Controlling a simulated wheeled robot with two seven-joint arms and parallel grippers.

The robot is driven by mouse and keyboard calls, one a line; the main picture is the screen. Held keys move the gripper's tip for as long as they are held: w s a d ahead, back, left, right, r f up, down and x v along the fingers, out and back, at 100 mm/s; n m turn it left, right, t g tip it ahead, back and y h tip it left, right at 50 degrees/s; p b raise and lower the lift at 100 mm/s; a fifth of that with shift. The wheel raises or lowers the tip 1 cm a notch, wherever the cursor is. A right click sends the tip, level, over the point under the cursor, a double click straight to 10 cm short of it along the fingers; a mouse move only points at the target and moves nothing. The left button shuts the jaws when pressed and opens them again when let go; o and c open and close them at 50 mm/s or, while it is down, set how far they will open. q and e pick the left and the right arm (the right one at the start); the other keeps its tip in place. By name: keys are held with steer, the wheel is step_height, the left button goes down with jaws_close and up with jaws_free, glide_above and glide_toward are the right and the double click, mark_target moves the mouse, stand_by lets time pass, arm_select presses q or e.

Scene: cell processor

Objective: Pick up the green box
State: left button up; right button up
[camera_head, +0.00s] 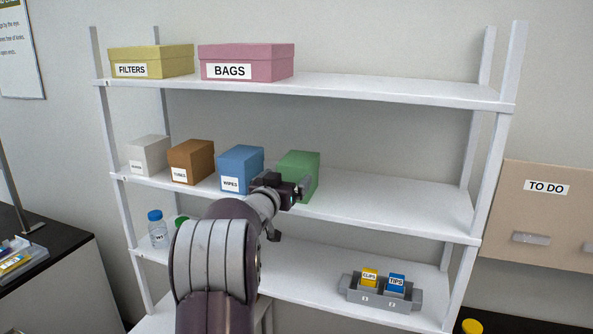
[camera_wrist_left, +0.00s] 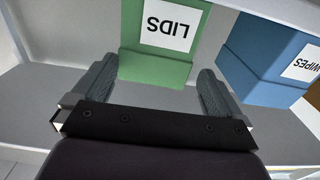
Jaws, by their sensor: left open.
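The green box (camera_head: 303,166) stands on the middle shelf, at the right end of a row of boxes. My left gripper (camera_head: 299,190) is in front of it and hides part of its front. In the left wrist view the green box (camera_wrist_left: 152,66) shows a white label reading LIDS, upside down. The open fingers of my left gripper (camera_wrist_left: 157,88) appear on either side of the box's near end, with gaps on both sides. I cannot tell how deep the box sits between them. My right gripper is not in view.
The blue WIPES box (camera_head: 240,168) stands close left of the green box, near one finger. Brown (camera_head: 191,160) and white (camera_head: 149,154) boxes stand further left. The middle shelf (camera_head: 400,205) is clear to the right. A grey holder (camera_head: 380,294) stands below.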

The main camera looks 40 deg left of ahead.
mark_target(293, 176)
arm_select(q)
steer(key=w+p, duration=0.2)
steer(key=w, duration=0.1)
steer(key=w+p, duration=0.1)
steer(key=w, duration=0.1)
steer(key=shift+r, duration=0.25)
steer(key=shift+w+a+f, duration=0.15)
steer(key=shift+w+a, duration=0.1)
steer(key=shift+a+f, duration=0.15)
steer(key=shift+a, duration=0.15)
steer(key=shift+d, duration=0.2)
jaws_close()
steer(key=c, duration=1.8)
jaws_free()
steer(key=shift+s+a, duration=0.1)
steer(key=o, duration=1.8)
